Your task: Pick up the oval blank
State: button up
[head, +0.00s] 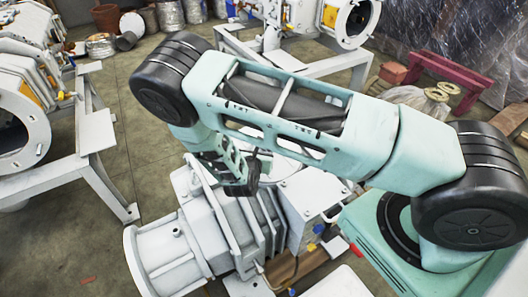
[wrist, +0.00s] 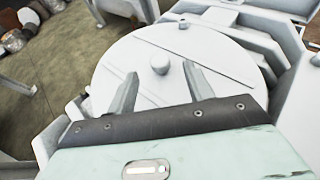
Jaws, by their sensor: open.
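A large white rounded plate with a small knob near its middle, which looks like the oval blank (wrist: 215,48), lies in front of my gripper in the wrist view. My gripper (wrist: 160,72) is open, with its two grey fingers spread and nothing between them held. The knob shows between and just beyond the fingertips; I cannot tell how far below them it is.
White machine frames (head: 95,135) stand at the left, and another machine (head: 345,20) stands at the back. A dark red stand (head: 455,80) is at the back right. Bare floor (head: 140,110) lies between the machines.

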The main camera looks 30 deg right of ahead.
jog(key=x, duration=0.3)
grip_shut()
jog(key=shift+r, duration=0.2)
